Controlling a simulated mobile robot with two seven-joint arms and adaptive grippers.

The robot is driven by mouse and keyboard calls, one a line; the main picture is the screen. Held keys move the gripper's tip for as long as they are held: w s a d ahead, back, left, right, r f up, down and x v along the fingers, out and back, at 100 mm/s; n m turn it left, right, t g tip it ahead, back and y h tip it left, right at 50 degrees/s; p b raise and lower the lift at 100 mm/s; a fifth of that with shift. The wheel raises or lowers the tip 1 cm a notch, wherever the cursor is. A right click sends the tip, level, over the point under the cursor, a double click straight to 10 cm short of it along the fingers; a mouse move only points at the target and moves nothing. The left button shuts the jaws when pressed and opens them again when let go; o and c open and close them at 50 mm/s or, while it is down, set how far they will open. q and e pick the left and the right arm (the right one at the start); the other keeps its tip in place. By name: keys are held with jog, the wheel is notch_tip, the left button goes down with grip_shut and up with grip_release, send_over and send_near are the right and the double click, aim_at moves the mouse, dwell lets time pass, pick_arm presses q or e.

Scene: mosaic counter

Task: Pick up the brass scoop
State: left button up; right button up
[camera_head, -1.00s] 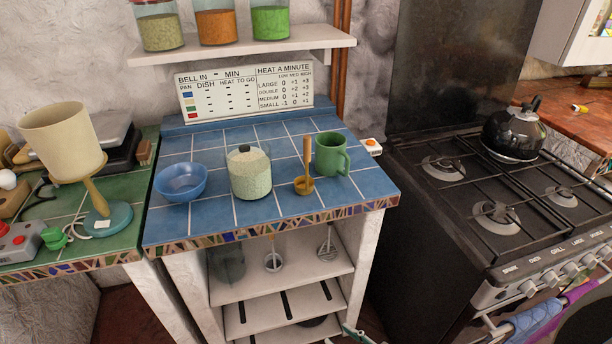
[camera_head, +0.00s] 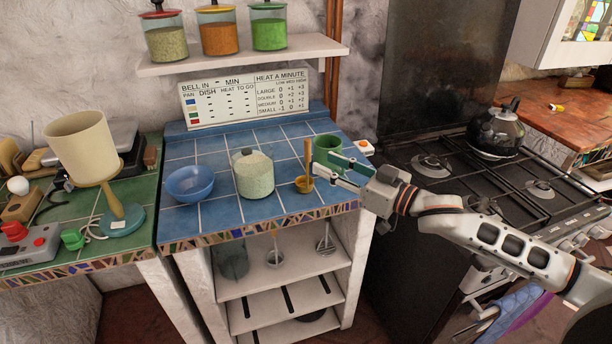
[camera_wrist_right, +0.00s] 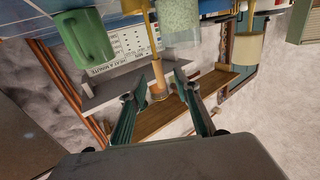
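The brass scoop (camera_head: 305,185) stands upright on the blue tiles, its small round bowl at the bottom and its wooden handle rising from it. In the right wrist view, which is upside down, the handle (camera_wrist_right: 158,90) hangs around the space between my fingers. My right gripper (camera_head: 324,161) is open and reaches in from the right, its fingertips close beside the handle; whether they touch it I cannot tell. The fingers also show spread in the wrist view (camera_wrist_right: 168,70). My left gripper is not in view.
A green mug (camera_head: 327,147) stands right behind my right fingers, partly hidden. A glass jar of pale grains (camera_head: 254,178) stands left of the scoop, with a blue bowl (camera_head: 190,184) farther left. The stove (camera_head: 450,180) with a black kettle (camera_head: 496,135) is at the right.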

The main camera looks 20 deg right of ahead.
aim_at(310, 156)
jog(key=shift+x, duration=3.75)
jog(key=shift+d, duration=0.15)
grip_shut()
